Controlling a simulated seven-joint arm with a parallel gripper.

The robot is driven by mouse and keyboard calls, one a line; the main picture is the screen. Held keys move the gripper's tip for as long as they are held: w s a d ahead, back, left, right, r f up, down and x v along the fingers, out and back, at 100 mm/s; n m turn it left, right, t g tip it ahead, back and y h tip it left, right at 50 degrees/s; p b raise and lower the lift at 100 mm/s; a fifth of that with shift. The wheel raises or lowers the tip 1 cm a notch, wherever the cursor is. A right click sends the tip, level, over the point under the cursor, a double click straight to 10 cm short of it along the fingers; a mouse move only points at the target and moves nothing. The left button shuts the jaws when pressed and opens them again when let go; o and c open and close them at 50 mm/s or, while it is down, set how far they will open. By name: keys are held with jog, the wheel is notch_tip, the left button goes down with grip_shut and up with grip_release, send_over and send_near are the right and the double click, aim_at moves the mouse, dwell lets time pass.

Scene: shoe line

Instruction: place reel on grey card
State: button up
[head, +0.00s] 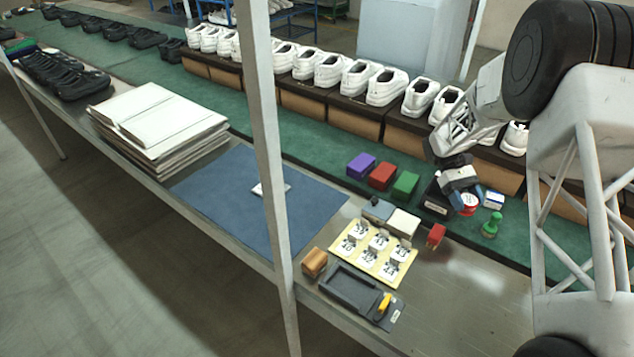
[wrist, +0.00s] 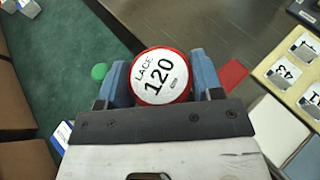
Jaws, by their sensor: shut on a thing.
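The reel (wrist: 160,75) is a round thing with a red rim and a white face marked "LACE 120". My gripper (wrist: 162,82) is shut on it, with one blue finger on each side. In the head view the reel (head: 469,203) shows at the tip of my gripper (head: 467,198), at the right part of the work area. I cannot tell how far it is above the surface. A small pale grey card (head: 276,188) lies on the blue mat, well to the left of my gripper and partly behind a post. The card is not seen in the wrist view.
A green knobbed stamp (head: 491,226) and a small blue-white box (head: 493,199) stand close to my gripper. Purple (head: 361,166), red (head: 381,176) and green (head: 405,185) blocks, a numbered-tag board (head: 372,253) and a dark tray (head: 352,289) lie leftward. The blue mat (head: 225,200) is mostly bare.

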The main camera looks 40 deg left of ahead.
jog(key=s+a+f+m+g+y, duration=0.1)
jog(key=s+a+m+y, duration=0.2)
jog(key=a, duration=0.4)
jog(key=s+a+f+m+g+y, duration=0.1)
jog(key=s+a+m+y, duration=0.3)
jog(key=s+a, duration=0.4)
jog(key=s+a+f+m+g+y, duration=0.1)
jog(key=s+a+m+g+y, duration=0.2)
jog(key=s+a, duration=0.3)
jog(key=shift+a+f+m+y, duration=0.25)
jog(key=shift+a+m+y, duration=0.45)
jog(key=shift+y, duration=0.2)
jog(key=s+a+m+t+y, duration=0.2)
jog(key=s+a+m+y, duration=0.1)
jog(key=a, duration=0.4)
jog(key=s+a+m+t+y, duration=0.1)
jog(key=s+a+m+y, duration=0.2)
jog(key=s+a, duration=0.3)
jog(key=s+a+m+t+y, duration=0.2)
jog(key=s+a+m+y, duration=0.2)
jog(key=a, duration=0.4)
jog(key=shift+s+a+t, duration=0.1)
jog(key=shift+s+t, duration=0.2)
jog(key=shift+s, duration=0.35)
